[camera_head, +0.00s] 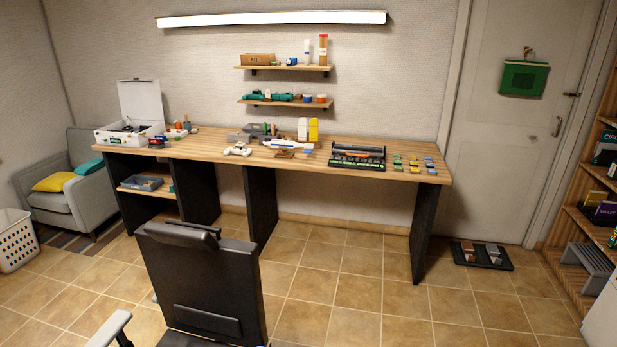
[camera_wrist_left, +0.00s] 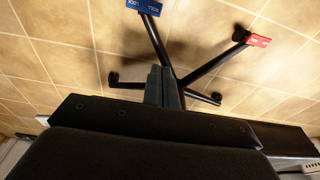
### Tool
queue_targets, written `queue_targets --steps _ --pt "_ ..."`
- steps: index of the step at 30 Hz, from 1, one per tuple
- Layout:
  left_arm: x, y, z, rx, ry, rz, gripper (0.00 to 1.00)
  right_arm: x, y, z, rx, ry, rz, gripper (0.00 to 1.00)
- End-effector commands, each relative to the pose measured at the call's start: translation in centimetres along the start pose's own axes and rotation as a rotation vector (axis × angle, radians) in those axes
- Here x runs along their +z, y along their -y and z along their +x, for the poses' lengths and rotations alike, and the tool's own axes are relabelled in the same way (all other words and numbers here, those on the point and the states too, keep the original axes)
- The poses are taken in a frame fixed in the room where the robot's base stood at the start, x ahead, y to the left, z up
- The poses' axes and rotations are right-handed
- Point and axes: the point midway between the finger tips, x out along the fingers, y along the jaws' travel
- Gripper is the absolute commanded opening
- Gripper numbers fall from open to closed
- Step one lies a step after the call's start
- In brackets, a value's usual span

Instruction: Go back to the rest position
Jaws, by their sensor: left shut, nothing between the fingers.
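My left gripper (camera_wrist_left: 168,88) shows in the left wrist view, pointing down over the floor. Its two grey fingers are together with nothing between them. Beyond the fingers are the dark legs and casters of a chair base (camera_wrist_left: 200,74) on tan tiles. Neither gripper shows in the head view. My right gripper is in no view.
A black office chair (camera_head: 205,280) stands close in front. Behind it, a long wooden desk (camera_head: 215,146) holds several models. Blue (camera_wrist_left: 146,6) and red (camera_wrist_left: 258,40) tags show near the chair legs. Tiled floor (camera_head: 380,310) is open to the right.

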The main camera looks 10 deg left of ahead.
Motion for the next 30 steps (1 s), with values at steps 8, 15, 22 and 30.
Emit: queue_targets --steps 8,15,22,30 --pt "3.4 -13.2 4.1 0.029 0.0 0.071 0.0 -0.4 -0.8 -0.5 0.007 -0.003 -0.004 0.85" --pt "4.5 -20.1 5.3 0.043 -0.007 0.118 0.0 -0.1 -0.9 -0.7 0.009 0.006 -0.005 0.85" --pt "4.6 -21.2 5.4 0.044 -0.008 0.128 0.0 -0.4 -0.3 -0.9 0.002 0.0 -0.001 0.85" --pt "4.6 -21.2 5.4 0.044 -0.008 0.127 0.0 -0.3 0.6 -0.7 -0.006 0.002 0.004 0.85"
